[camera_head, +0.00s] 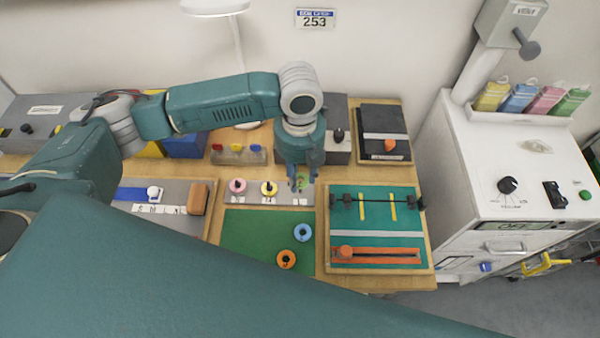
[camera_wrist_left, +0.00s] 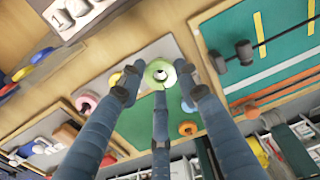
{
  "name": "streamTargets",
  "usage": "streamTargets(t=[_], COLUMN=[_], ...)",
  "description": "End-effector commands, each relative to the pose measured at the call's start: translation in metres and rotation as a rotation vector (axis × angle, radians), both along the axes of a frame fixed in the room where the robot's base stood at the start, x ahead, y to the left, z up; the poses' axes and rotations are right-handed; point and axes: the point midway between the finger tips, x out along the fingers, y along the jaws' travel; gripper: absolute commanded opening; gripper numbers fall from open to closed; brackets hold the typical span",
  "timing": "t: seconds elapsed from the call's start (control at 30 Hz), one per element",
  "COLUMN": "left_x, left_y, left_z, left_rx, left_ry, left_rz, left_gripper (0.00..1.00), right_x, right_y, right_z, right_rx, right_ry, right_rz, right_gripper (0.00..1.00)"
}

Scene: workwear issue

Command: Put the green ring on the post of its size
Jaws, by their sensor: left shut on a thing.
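The green ring (camera_head: 302,182) is at the fingertips of my left gripper (camera_head: 298,184), over the right end of the grey post board (camera_head: 254,200). In the left wrist view the fingers of the gripper (camera_wrist_left: 160,84) are shut around the green ring (camera_wrist_left: 158,65), and a pale centre with a dark spot shows in its hole. I cannot tell whether the ring is around a post or above one. A pink ring (camera_head: 237,186) and a yellow ring (camera_head: 269,188) are on the board's other posts. My right gripper is not in view.
A blue ring (camera_head: 303,232) and an orange ring (camera_head: 287,259) lie on the green mat (camera_head: 247,238) in front. A green slider board (camera_head: 375,241) is at the right, and a black-topped box (camera_head: 384,124) stands behind it.

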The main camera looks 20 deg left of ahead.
Motion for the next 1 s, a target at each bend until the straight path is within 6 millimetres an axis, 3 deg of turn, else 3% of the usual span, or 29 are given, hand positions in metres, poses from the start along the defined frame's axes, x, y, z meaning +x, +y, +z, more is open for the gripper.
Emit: streamTargets(t=[1.0], left_x=[0.0], left_y=[0.0], left_z=[-0.014], left_rx=[0.0], left_ry=[0.0], left_rz=[0.0], left_gripper=[0.24], right_x=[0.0], right_y=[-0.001], right_z=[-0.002], right_rx=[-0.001], right_ry=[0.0], right_rz=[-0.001], right_gripper=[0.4])
